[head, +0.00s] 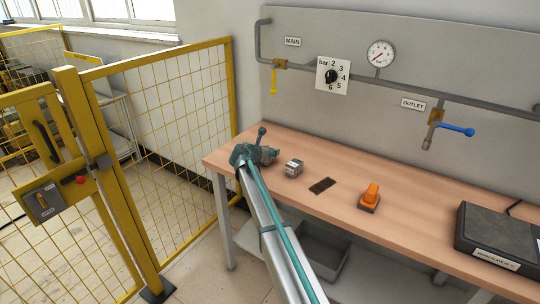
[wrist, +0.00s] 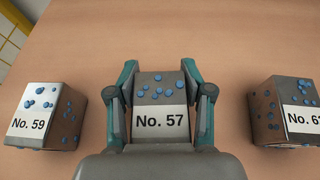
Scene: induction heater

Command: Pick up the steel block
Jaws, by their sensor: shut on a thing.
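Three labelled blocks with blue spots stand in a row in the wrist view. My gripper (wrist: 160,98) is shut on the middle grey block, No. 57 (wrist: 161,122), with a teal finger at each side. Block No. 59 (wrist: 45,118) stands apart on the left. A third block (wrist: 285,112) stands apart on the right, its number cut off by the picture edge. No label says which one is steel. In the head view my gripper (head: 262,153) is low over the bench's left end, and a grey block (head: 293,168) shows to its right.
Pipes with a gauge (head: 380,53) and a blue-handled valve (head: 455,129) run along the wall behind. A yellow fence (head: 170,130) stands left.

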